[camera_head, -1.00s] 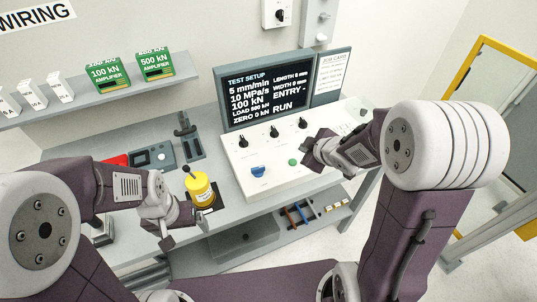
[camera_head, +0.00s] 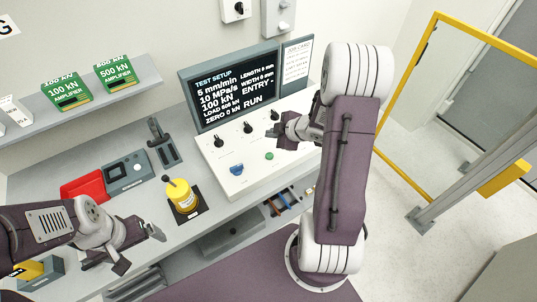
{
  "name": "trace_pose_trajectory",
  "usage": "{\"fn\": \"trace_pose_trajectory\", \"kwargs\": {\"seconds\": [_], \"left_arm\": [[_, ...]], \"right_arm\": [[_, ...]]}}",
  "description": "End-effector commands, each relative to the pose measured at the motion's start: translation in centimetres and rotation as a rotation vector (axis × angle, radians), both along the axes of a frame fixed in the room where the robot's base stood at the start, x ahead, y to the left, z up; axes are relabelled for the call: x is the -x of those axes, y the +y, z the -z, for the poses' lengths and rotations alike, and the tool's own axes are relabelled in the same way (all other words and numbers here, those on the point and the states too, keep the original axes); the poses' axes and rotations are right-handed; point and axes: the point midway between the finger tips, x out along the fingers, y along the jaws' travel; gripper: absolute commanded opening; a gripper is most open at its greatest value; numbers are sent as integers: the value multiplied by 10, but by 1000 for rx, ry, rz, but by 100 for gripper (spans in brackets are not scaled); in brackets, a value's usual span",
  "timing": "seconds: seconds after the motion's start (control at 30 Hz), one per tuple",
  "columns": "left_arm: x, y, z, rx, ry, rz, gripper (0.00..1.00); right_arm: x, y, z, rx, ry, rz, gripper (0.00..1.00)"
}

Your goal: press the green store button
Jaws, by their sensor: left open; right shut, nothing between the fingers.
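The green button (camera_head: 269,156) is a small round cap on the sloping white control panel (camera_head: 222,160), below the screen (camera_head: 237,92). It is in plain view and nothing covers it. My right gripper (camera_head: 281,129) is shut and empty. In the picture it is just above and slightly right of the green button, over the panel's right part, beside a black knob. I cannot tell its height above the panel. My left gripper (camera_head: 140,247) is open and empty at the lower left, over the bench front, away from the panel.
A blue control (camera_head: 237,169) sits left of the green button, with several black knobs (camera_head: 247,127) behind. A red tray (camera_head: 84,186) and a grey device (camera_head: 125,172) are farther left.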

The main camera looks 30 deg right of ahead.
Motion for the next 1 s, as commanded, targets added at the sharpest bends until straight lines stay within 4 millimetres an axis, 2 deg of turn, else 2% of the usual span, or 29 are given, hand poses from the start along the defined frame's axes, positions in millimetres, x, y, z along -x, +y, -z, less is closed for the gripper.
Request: {"fn": "trace_pose_trajectory", "kwargs": {"seconds": [0.27, 0.7, 0.83, 1.0], "left_arm": [[0, 0, 16, 0, 0, 0, 93], [0, 0, 77, 0, 0, 0, 93], [0, 0, 86, 0, 0, 0, 93], [0, 0, 85, 0, 0, 0, 93]], "right_arm": [[0, 0, 15, 0, 0, 0, 0], [0, 0, 78, -1, 0, 1, 0], [0, 0, 88, 0, -1, 1, 0], [0, 0, 88, 1, -1, 0, 0]]}}
